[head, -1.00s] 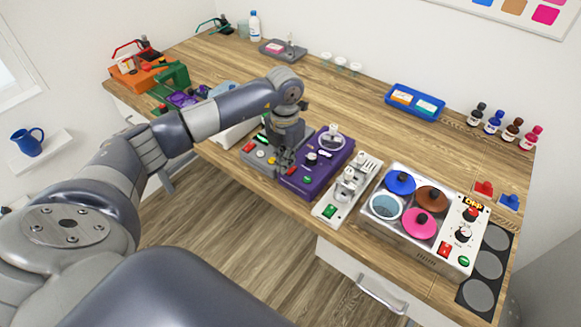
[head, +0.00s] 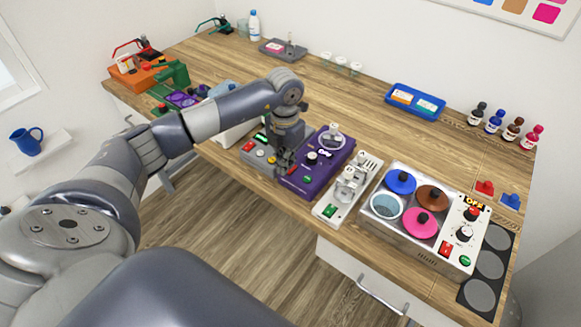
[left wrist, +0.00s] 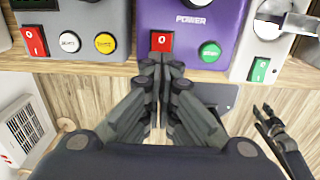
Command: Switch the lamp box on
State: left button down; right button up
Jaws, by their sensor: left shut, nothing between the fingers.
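A purple box (head: 327,167) with a knob marked POWER stands at the table's front edge; it also fills the top middle of the left wrist view (left wrist: 222,12). On its front are a red rocker switch marked O (left wrist: 162,41) and a round green button (left wrist: 209,51). No readable label tells me whether this is the lamp box. My left gripper (head: 283,167) is shut and empty. Its fingertips (left wrist: 161,62) are at the lower edge of the red switch; I cannot tell if they touch it. My right gripper (left wrist: 263,110) shows small at the lower right, its opening unclear.
A grey box (head: 258,158) with red, white and yellow controls stands left of the purple box. A narrow white unit (head: 335,211) with a green switch stands right. Beyond it is a steel box (head: 398,231) with coloured lids. The table behind is mostly clear.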

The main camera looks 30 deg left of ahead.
pick_arm(q)
jog(key=shift+s+f+b, duration=0.1)
jog(key=shift+f+b, duration=0.6)
jog(key=shift+f, duration=0.15)
dwell(0.3)
jog(key=shift+r, duration=0.2)
jog(key=shift+r+p, duration=0.6)
notch_tip(320, 180, up, 6)
jog(key=p, duration=0.3)
jog(key=shift+f, duration=0.25)
